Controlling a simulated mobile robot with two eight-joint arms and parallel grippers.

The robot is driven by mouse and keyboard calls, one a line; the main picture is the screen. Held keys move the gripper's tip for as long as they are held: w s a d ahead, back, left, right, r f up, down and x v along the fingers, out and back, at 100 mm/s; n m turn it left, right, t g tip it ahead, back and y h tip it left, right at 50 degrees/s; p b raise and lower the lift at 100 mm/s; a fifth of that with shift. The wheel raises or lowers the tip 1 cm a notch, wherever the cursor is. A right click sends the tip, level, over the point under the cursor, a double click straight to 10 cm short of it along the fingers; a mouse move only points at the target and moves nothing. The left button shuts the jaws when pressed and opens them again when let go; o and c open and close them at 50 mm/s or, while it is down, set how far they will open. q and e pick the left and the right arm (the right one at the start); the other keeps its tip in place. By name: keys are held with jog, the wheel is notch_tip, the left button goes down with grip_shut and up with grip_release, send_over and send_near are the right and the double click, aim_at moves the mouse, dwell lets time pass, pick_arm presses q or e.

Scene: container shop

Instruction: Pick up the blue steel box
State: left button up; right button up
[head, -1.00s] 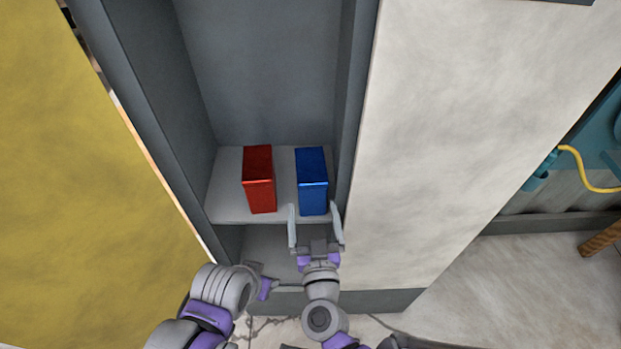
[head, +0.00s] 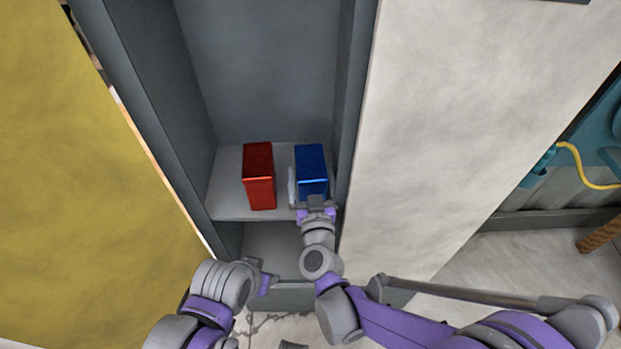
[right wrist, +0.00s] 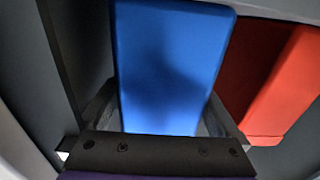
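The blue steel box (head: 311,160) stands upright on a cabinet shelf, close to the right side wall. It fills the middle of the right wrist view (right wrist: 170,65). My right gripper (head: 309,183) reaches in from the front with its fingers on either side of the box. In the right wrist view the fingers look spread around it, and I cannot tell whether they touch it. The far finger ends are hidden in that view. My left gripper (head: 265,283) is low in front of the cabinet, away from the box; its fingers are not clear.
A red box (head: 258,177) stands on the same shelf (head: 228,190), just left of the blue one with a narrow gap. The cabinet's side walls (head: 345,120) close in on both sides. A pale panel (head: 460,120) stands right of the cabinet, a yellow one (head: 80,190) left.

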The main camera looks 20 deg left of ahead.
grip_shut()
jog(key=shift+r, duration=0.1)
dwell(0.4)
